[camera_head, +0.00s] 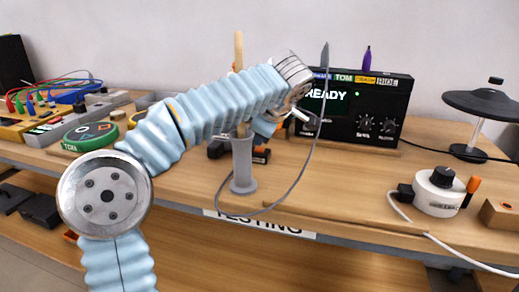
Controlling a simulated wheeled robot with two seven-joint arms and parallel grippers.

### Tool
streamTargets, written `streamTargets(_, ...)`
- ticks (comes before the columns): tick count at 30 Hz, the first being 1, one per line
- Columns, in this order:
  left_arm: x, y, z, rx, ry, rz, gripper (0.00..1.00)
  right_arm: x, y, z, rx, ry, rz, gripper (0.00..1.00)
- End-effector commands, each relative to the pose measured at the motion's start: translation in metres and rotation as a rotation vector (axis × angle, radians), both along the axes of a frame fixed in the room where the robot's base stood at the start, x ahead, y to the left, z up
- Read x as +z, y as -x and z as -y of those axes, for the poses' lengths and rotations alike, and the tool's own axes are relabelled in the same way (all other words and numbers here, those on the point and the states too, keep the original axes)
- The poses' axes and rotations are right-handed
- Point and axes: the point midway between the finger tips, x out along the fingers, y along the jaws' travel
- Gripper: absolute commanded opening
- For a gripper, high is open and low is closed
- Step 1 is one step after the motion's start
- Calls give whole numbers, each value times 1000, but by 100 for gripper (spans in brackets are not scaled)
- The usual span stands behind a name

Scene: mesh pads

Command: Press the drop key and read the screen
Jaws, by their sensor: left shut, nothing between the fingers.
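A black box with a screen (337,98) stands on the table; the screen reads READY in white letters. Coloured labels run along its top edge, among them TOM and RIDE, and knobs (365,125) sit on its right front. A green round pad (90,137) marked TOM, with coloured symbols on its face, lies at left. I cannot tell which key is the drop key. My left arm reaches across the middle, and my left gripper (303,117) is shut and empty in front of the box's left part, hiding some of it. My right gripper is out of view.
A thin grey cable loops there. A black cymbal (485,103) on a stand and a white round device (438,190) are at right. A yellow box with coloured plugs is at left.

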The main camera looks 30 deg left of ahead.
Motion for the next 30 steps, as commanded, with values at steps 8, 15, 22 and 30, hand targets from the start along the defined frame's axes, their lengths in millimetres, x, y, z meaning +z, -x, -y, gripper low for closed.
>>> streamTargets(8, -2, 0, 0, 0, 0, 0, 0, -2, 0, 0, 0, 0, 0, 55)
streamTargets(15, -5, 0, 0, 0, 0, 0, 0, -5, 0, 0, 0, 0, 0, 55)
streamTargets(22, -7, 0, 0, -1, -1, 0, 0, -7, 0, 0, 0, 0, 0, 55)
streamTargets(30, -6, 0, 0, 0, 0, 0, 0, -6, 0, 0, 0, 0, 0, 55)
